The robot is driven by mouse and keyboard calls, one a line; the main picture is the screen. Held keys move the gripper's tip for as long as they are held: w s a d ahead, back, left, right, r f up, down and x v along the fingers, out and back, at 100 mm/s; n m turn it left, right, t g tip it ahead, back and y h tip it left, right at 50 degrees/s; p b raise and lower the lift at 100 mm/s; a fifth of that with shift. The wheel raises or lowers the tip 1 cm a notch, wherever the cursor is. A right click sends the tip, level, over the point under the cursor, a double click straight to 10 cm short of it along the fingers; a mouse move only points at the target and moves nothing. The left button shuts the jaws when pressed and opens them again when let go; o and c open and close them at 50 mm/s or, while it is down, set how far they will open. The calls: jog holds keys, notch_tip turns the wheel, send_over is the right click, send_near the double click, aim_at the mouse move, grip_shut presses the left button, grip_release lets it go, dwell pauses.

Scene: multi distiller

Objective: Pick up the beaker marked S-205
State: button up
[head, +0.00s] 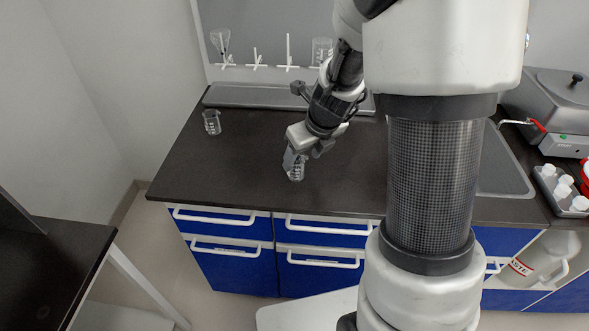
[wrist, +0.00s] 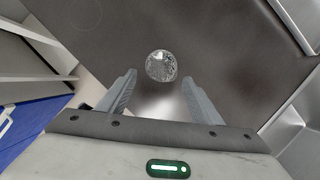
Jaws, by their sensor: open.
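A small clear glass beaker (head: 296,172) stands upright on the dark bench top under my gripper (head: 298,158). In the wrist view the beaker (wrist: 161,66) shows from above, centred just beyond the two fingertips. My gripper (wrist: 160,84) is open and empty in the wrist view, one finger on each side of the gap, with the beaker apart from both. A second clear beaker (head: 212,122) stands on the bench near its left edge. No marking is readable on either beaker, so I cannot tell which is S-205.
A drying rack (head: 271,66) with pegs and hung glassware is at the back wall above a grey tray (head: 245,96). A sink (head: 502,168) lies to the right, with a grey lidded device (head: 548,100) beyond it. The bench (head: 240,165) is clear between the two beakers.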

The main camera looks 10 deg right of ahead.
aim_at(296, 166)
jog(key=shift+w+b+x, duration=0.1)
jog(key=shift+b+x, duration=0.5)
jog(key=shift+x, duration=1.2)
jog(key=shift+w+b+x, duration=0.15)
jog(key=shift+b+x, duration=0.45)
jog(key=shift+x, duration=1.15)
jog(key=shift+r, duration=0.15)
jog(key=shift+c, duration=0.4)
jog(key=c, duration=1.1)
